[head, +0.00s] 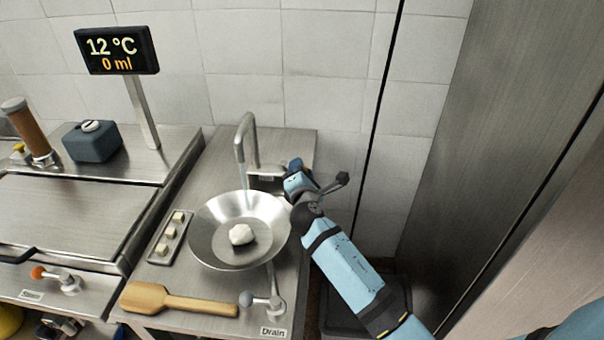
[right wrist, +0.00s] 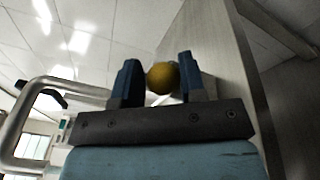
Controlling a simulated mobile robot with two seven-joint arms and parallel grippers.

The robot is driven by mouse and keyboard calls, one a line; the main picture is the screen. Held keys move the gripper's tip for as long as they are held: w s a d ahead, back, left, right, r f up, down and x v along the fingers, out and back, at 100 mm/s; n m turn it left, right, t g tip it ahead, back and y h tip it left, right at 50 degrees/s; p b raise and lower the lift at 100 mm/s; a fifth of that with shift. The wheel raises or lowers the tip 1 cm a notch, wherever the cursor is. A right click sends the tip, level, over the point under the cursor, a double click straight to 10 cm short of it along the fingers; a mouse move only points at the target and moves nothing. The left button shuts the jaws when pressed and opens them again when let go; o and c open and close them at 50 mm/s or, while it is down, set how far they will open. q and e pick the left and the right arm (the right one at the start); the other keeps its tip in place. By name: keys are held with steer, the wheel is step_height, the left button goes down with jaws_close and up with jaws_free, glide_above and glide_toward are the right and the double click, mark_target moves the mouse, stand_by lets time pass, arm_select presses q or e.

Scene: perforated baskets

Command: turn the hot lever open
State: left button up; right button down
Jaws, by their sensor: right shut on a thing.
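My right gripper (head: 293,170) reaches in from the right, beside the faucet (head: 243,150) at the back of the steel counter. In the right wrist view, a yellow-brown round knob (right wrist: 162,78) sits between my two blue fingers, and the gripper is shut on it. My gripper hides the knob and its lever in the head view, so I cannot tell the lever's angle. A thin bluish stream runs from the faucet spout into a wide steel pan (head: 208,222) holding a white lump (head: 241,235). The display (head: 117,50) reads 12 °C and 0 ml. My left gripper is not in view.
A small tray of blocks (head: 167,238) lies left of the pan. A wooden paddle (head: 175,301) and a grey-knobbed drain lever (head: 262,300) are at the front. An orange-knobbed lever (head: 55,276) is at left. A tall steel panel (head: 480,130) stands at right.

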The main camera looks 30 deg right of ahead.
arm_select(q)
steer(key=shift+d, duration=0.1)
arm_select(e)
steer(key=c, duration=0.8)
jaws_free()
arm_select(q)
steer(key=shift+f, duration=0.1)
arm_select(e)
steer(key=shift+o, duration=0.5)
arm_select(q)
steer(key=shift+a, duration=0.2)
arm_select(e)
steer(key=shift+r, duration=0.1)
